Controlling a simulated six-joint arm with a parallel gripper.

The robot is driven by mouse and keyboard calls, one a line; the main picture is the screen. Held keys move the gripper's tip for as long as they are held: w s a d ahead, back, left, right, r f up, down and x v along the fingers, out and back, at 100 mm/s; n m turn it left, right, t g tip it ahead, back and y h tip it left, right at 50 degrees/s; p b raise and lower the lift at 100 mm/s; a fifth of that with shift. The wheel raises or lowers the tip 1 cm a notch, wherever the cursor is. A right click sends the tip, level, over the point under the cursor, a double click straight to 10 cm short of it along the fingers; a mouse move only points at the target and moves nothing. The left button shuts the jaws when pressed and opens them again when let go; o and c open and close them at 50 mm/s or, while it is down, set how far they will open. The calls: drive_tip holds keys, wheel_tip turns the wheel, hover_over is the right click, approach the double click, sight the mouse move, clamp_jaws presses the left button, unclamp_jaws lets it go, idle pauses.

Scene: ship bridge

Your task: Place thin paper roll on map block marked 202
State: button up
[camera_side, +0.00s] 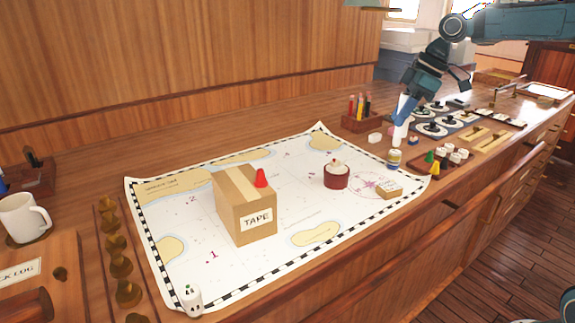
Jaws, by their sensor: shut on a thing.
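My gripper (408,94) is at the upper right, above the counter and beyond the chart's right end. It is shut on a thin white paper roll (401,123), which hangs almost upright below it. I cannot tell if the roll's lower end touches the counter. The paper map (290,215) lies flat on the counter, to the left of and nearer than the roll. It has a checked border, tan land shapes and small red marks, including a 1 and a 2. I cannot make out a mark 202 on it.
A small jar (394,158), a pencil holder (362,121) and a tray of pieces (443,160) are near the roll.

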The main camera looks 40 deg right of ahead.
drive_tip(key=shift+f, duration=7)
drive_tip(key=shift+f, duration=0.1)
drive_tip(key=o, duration=1)
drive_tip(key=v, duration=1.2)
